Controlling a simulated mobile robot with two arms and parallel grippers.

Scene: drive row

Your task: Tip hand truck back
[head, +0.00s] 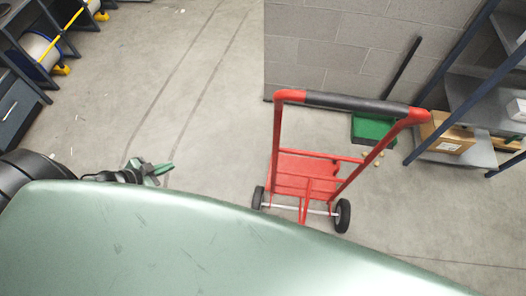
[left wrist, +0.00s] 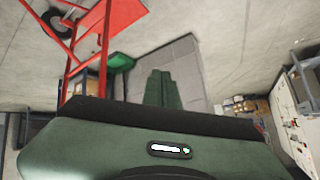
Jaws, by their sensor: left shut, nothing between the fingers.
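The red hand truck (head: 305,172) stands on the floor right of centre in the head view, seemingly upright. Its top bar with a black grip (head: 355,103) faces up, and two black wheels show at its base. In the left wrist view part of its red frame (left wrist: 104,45) and one wheel show at upper left. My left gripper (head: 160,171) is left of the hand truck, clear of it, shut and empty. Its closed green fingers (left wrist: 160,88) also show in the left wrist view. My right gripper is not in view.
A grey block wall (head: 335,50) stands behind the hand truck, with a green dustpan-like object (head: 372,128) near it. A shelf with a cardboard box (head: 445,135) is at right. Shelving with spools (head: 38,52) is at far left. Floor between is clear.

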